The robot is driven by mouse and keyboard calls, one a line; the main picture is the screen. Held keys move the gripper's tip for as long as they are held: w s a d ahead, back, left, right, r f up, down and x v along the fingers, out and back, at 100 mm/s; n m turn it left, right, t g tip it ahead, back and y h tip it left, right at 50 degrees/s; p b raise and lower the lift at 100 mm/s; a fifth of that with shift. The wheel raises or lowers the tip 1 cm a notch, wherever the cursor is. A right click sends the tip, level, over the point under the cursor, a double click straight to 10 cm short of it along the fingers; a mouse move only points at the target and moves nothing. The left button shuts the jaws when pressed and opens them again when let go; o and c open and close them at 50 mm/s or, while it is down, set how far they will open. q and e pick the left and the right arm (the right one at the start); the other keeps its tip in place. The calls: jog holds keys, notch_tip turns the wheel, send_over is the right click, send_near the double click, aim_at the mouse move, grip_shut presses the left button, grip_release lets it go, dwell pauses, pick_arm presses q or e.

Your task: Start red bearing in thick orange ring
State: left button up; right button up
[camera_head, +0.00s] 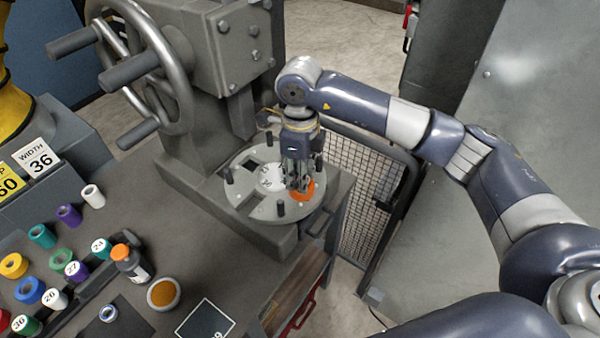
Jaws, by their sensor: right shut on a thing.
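My right gripper (299,187) points down over the round grey plate (258,207) of the press-like machine. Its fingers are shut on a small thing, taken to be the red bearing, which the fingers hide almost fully. The thick orange ring (307,194) shows around and behind the fingertips, on the right part of the plate. I cannot tell whether the held thing touches the ring or sits inside it. My left gripper is not in view.
Dark pegs stand on the plate around the gripper. The machine's column and handwheel (172,85) rise at the left. Several coloured cylinders, an orange-capped bottle (130,264) and a round dish (163,294) are on the bench. A mesh panel (362,190) stands right of the bench.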

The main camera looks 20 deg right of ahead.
jog(key=o, duration=1.1)
jog(key=shift+o, duration=0.2)
notch_tip(320, 180, up, 12)
